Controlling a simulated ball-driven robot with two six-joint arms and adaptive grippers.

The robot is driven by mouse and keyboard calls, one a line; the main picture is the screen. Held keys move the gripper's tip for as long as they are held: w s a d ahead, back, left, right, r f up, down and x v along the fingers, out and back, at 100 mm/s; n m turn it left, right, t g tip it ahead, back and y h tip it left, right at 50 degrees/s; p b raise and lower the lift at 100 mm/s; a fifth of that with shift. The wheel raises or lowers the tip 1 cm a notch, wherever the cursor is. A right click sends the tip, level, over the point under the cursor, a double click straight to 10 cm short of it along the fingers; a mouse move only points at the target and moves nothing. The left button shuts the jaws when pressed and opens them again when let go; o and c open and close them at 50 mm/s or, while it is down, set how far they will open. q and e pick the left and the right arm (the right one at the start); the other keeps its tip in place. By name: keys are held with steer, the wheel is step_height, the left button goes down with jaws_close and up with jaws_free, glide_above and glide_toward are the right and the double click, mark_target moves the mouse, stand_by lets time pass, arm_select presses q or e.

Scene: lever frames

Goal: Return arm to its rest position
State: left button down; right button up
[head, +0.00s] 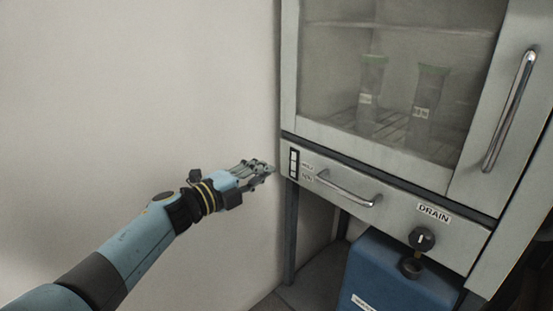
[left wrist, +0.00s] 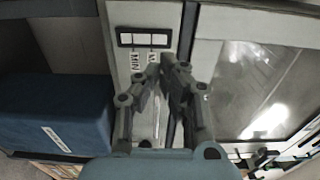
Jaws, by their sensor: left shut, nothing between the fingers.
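My left gripper (head: 268,169) is shut and empty, beside the left end of the cabinet's lower panel in the head view. In the left wrist view its fingers (left wrist: 160,68) come together in front of the pale panel (left wrist: 130,22), just below a small dark slotted strip (left wrist: 145,38) and its labels. I cannot tell whether the fingertips touch the panel. My left arm (head: 140,243) reaches in from the lower left. My right gripper is not in view.
The cabinet (head: 470,192) has a glass door with two green-capped containers (head: 372,95) behind it. A drawer handle (head: 346,190), a DRAIN label and a black knob (head: 421,239) are on the front. A blue container (head: 385,275) stands below. A bare wall (head: 130,100) is left.

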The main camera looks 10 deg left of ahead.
arm_select(q)
steer(key=s+a+f+n+g+y+p, duration=0.1)
steer(key=s+a+f+n+y+p, duration=0.25)
steer(key=s+f, duration=0.65)
steer(key=s+a+f+n+g+y, duration=0.2)
steer(key=s+a+f+n, duration=0.5)
steer(key=s, duration=0.5)
steer(key=s+a+f+n+g+y+p, duration=0.1)
steer(key=s+a+f+n+y+p, duration=0.15)
steer(key=s+f, duration=0.8)
steer(key=s+a+f+n+g+y, duration=0.1)
steer(key=s+f+n+g, duration=0.2)
steer(key=s, duration=0.8)
steer(key=s+a+f+n+g+y, duration=0.1)
steer(key=s+n, duration=0.4)
steer(key=s, duration=0.6)
steer(key=s+a+f+n+g+y, duration=0.1)
steer(key=s+f+n+g, duration=0.3)
steer(key=s, duration=0.7)
steer(key=shift+a+f+g+y+p, duration=0.35)
steer(key=shift+a+f+g+y, duration=0.05)
steer(key=shift+a+f+g, duration=0.5)
